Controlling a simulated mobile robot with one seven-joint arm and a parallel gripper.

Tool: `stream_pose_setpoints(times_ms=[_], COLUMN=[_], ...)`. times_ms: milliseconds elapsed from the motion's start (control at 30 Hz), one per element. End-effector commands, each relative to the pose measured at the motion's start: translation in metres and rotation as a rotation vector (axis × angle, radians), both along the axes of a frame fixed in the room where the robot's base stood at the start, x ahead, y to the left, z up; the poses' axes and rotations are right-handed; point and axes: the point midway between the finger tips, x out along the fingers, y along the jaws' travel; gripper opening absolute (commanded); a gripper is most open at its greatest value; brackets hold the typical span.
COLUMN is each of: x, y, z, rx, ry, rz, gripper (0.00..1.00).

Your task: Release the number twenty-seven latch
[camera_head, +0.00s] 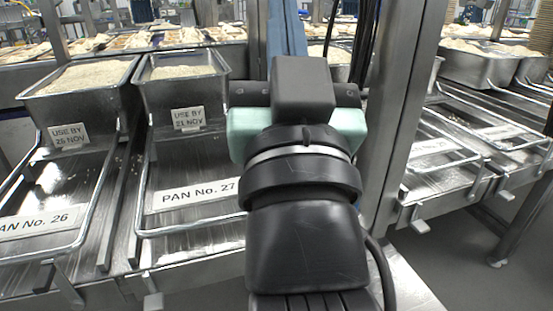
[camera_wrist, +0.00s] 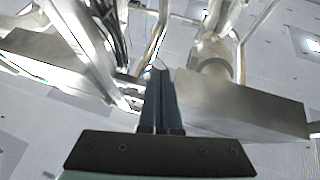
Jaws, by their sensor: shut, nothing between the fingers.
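The tray labelled PAN No. 27 (camera_head: 195,196) is left of centre in the head view, framed by a bent metal rail. A small metal tab (camera_head: 153,301) shows at the front edge below it; I cannot tell if this is its latch. A metal pan of rice (camera_head: 187,92), tagged USE BY 21 NOV, sits at the tray's far end. My wrist stands to the right of the tray and hides what is behind it. In the wrist view my gripper (camera_wrist: 161,75) has its dark fingers together, with nothing between them, among blurred metal parts. I cannot tell if they touch anything.
PAN No. 26 tray (camera_head: 42,222) and its rice pan (camera_head: 82,76) lie to the left. An upright steel post (camera_head: 407,110) stands close right of my wrist. More railed trays (camera_head: 440,147) are beyond it. Grey floor (camera_head: 470,270) is open at lower right.

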Motion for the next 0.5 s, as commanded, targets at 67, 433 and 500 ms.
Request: stream_pose_setpoints(times_ms=[67, 433, 500], x=[0.045, 0.042, 0.026], y=[-0.014, -0.062, -0.069], z=[-0.034, -0.283, -0.299], rx=[0.052, 0.702, 0.834], ry=[0.227, 0.969, 0.974], rz=[0.055, 0.516, 0.590], gripper=[0.00, 0.00, 0.00])
